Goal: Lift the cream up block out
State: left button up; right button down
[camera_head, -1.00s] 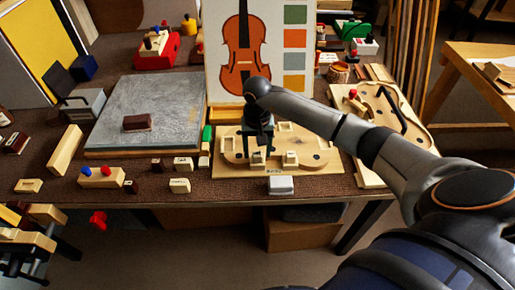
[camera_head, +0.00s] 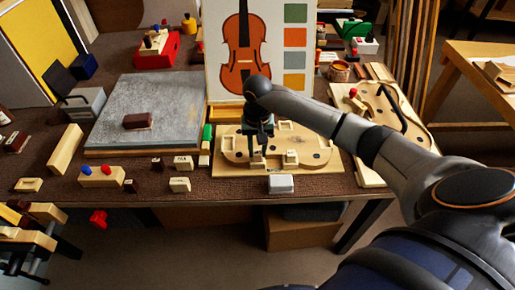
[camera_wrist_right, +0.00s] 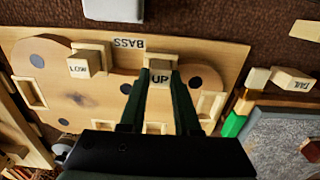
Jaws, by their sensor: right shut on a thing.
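The cream UP block (camera_wrist_right: 160,79) sits at the edge of the wooden mould board (camera_wrist_right: 225,55), near its BASS label, with its lettered top facing the wrist camera. My right gripper (camera_wrist_right: 159,74) is shut on it, one dark finger on each side. In the head view my right gripper (camera_head: 258,158) points straight down over the board's left part, and its fingers partly hide the block. I cannot tell whether the block has risen from its seat. My left gripper is in neither view.
A LOW block (camera_wrist_right: 84,65) stands beside the UP block on the board. A grey-white block (camera_head: 281,184) lies at the board's front edge. Small labelled blocks (camera_head: 180,185), a green-ended piece (camera_head: 207,133) and the grey slab (camera_head: 170,105) are to the left.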

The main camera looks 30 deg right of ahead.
aim_at(257, 152)
jog(key=shift+r+p, duration=0.4)
jog(key=shift+r, duration=0.35)
dwell(1.2)
jog(key=shift+r+p, duration=1.5)
jog(key=shift+r, duration=1)
notch_tip(257, 152, up, 7)
jog(key=p, duration=0.4)
jog(key=shift+a, duration=0.1)
